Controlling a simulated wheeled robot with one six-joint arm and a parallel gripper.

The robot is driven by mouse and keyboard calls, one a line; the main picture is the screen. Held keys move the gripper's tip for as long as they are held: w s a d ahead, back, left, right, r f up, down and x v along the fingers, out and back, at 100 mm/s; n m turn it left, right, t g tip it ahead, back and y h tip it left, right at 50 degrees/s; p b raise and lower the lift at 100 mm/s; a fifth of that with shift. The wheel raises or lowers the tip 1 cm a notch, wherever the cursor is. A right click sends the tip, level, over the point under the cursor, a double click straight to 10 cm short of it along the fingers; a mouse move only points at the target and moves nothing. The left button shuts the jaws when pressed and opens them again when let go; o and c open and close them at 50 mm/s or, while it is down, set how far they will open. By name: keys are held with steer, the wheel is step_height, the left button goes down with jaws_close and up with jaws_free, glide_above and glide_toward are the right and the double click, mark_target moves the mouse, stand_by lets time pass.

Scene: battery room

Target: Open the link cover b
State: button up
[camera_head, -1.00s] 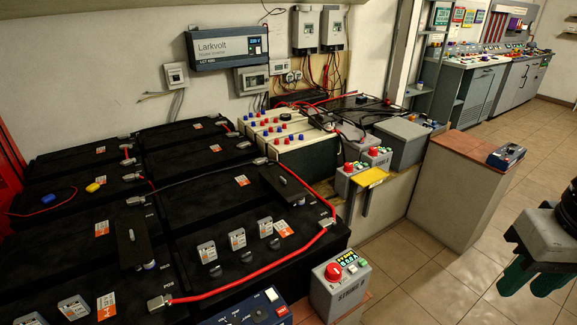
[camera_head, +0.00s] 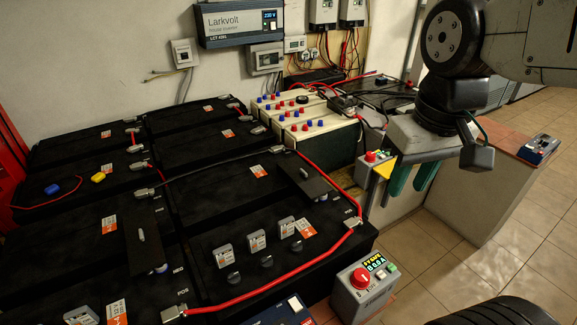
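Two narrow black covers, each with a small grey handle, lie on the black batteries. One cover (camera_head: 142,240) is at the left-centre and the other (camera_head: 304,176) is nearer the right edge. I cannot read a letter on either, so I cannot tell which is link cover b. Both lie flat. My gripper (camera_head: 407,192), with two green fingers pointing down, hangs at the upper right, to the right of the right cover and apart from it. The fingers stand apart with nothing visible between them.
A red cable (camera_head: 270,296) runs along the battery front to a terminal. A control box (camera_head: 362,292) with a red knob stands at the front right. Grey tabs (camera_head: 256,241) and black knobs are on the near battery. Tiled floor (camera_head: 520,235) is clear at right.

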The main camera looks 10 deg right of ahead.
steer(key=w+n, duration=0.1)
steer(key=w, duration=1.6)
steer(key=n+g, duration=0.1)
steer(key=n, duration=0.1)
glide_above(303, 171)
step_height(303, 171, down, 24)
steer(key=shift+w+d+r, duration=0.1)
steer(key=shift+d+r, duration=0.05)
step_height(303, 171, down, 7)
steer(key=shift+r, duration=0.1)
steer(key=shift+f, duration=0.3)
jaws_close()
